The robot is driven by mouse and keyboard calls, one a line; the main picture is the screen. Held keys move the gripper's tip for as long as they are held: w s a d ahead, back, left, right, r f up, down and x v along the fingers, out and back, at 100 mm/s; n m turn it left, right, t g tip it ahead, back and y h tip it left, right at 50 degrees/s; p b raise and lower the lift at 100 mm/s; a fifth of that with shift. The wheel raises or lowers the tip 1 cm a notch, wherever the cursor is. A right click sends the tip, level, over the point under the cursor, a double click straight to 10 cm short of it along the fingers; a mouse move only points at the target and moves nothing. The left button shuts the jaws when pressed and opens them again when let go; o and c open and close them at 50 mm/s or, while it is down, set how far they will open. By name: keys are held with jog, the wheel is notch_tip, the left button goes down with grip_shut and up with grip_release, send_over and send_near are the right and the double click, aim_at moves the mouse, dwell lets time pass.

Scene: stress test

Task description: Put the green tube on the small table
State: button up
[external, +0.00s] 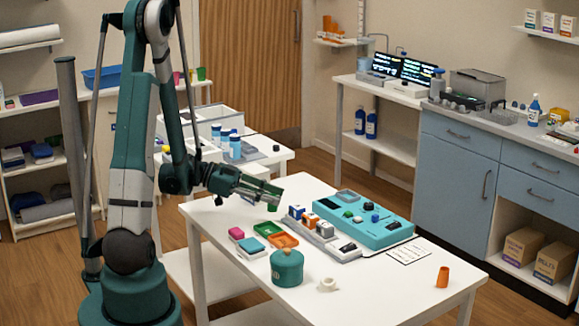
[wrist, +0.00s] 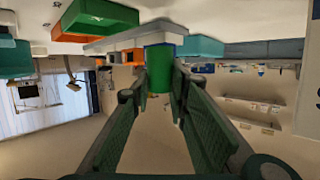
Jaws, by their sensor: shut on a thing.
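My gripper (external: 272,193) is above the left back part of the front white table (external: 350,282). In the wrist view my gripper (wrist: 158,85) has its two fingers on either side of the green tube (wrist: 159,76), shut on it. The tube also shows in the external view as a small green piece (external: 272,208) at the fingertips, partly hidden by them. Another low white table (external: 284,154) stands behind the arm, with blue-capped bottles and boxes on it. I cannot tell which table is the small one.
On the front table are a teal device (external: 366,226), a teal jar (external: 287,268), a green tray (external: 268,229), an orange tray (external: 285,241), a white roll (external: 327,284) and an orange tube (external: 442,276). The table's front middle has bare room.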

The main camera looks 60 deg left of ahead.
aim_at(272, 208)
jog(key=shift+f+b, duration=0.7)
jog(key=shift+f, duration=1.35)
jog(key=o, duration=0.7)
jog(key=shift+o, duration=0.2)
jog(key=shift+s+a, duration=0.1)
jog(key=shift+p+v, duration=1.3)
jog(key=shift+v, duration=4.55)
jog(key=shift+r, duration=0.1)
